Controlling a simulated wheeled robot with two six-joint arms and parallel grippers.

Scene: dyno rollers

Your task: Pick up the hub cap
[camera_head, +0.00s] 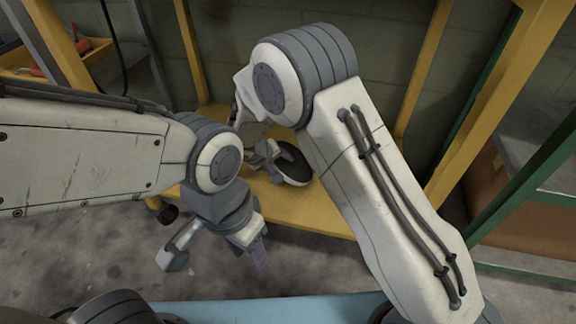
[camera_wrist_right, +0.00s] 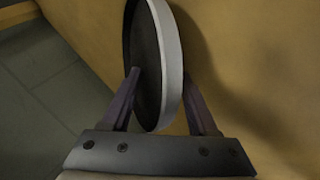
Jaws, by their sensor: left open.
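The hub cap (camera_head: 294,164) is a round disc with a dark hollow face and a grey rim, over the yellow shelf in the head view. In the right wrist view the hub cap (camera_wrist_right: 171,65) is seen nearly edge-on. My right gripper (camera_wrist_right: 160,74) is shut on it, one finger on the dark face and the other along the outer side of the rim. My left gripper (camera_head: 216,264) is open and empty over the floor, in front of the shelf.
The yellow shelf (camera_head: 310,206) lies under the hub cap, with yellow posts around it. A yellow tray (camera_head: 50,62) with red-handled tools is at the upper left. A green-framed rack (camera_head: 540,180) stands at the right. A blue surface (camera_head: 270,310) is at the bottom.

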